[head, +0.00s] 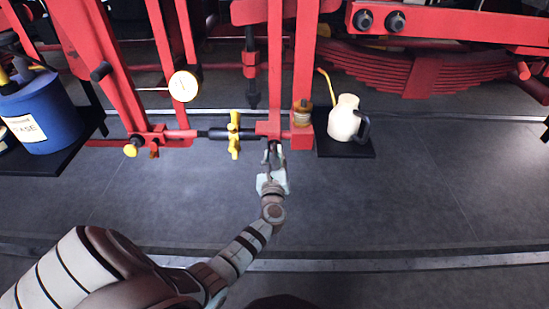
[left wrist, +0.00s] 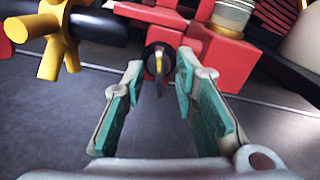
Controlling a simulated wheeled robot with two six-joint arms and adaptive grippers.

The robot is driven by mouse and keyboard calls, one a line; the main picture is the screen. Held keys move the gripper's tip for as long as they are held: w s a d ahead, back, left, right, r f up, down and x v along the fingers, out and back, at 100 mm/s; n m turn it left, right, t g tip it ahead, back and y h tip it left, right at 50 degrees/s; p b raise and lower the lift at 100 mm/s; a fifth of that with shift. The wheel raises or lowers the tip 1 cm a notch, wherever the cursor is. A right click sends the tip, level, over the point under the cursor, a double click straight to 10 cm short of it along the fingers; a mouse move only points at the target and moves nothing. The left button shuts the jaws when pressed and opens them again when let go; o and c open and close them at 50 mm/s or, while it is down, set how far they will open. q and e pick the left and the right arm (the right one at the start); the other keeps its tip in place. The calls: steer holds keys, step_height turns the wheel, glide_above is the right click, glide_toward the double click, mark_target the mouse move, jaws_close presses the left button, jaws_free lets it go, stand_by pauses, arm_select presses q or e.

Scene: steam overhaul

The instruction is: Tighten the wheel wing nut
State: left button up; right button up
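In the left wrist view, a small yellow upright tab in a dark ring (left wrist: 158,61), which looks like the wing nut seen end-on, shows just beyond my fingertips on the front of a red block (left wrist: 225,60). My left gripper (left wrist: 160,78) is open around the line to it, with green-padded fingers apart and nothing between them. I cannot tell whether either finger touches it. In the head view, my left gripper (head: 272,150) reaches the underside of the red post (head: 275,70) and hides the nut. My right gripper does not show.
A yellow spoked handwheel (head: 234,135) sits on a dark rod left of my gripper. A cream oil can (head: 345,118) stands on a black shelf (head: 345,150) to the right. A blue drum (head: 45,120) and a round gauge (head: 183,86) are at left. The floor in front is clear.

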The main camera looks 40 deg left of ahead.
arm_select(q)
steer(key=shift+w+a, duration=0.2)
steer(key=shift+c, duration=0.2)
jaws_close()
steer(key=m+p, duration=0.1)
steer(key=m, duration=0.1)
steer(key=shift+d+r+m, duration=0.1)
steer(key=shift+r+m, duration=0.05)
steer(key=shift+m, duration=0.45)
steer(key=shift+o, duration=0.2)
jaws_free()
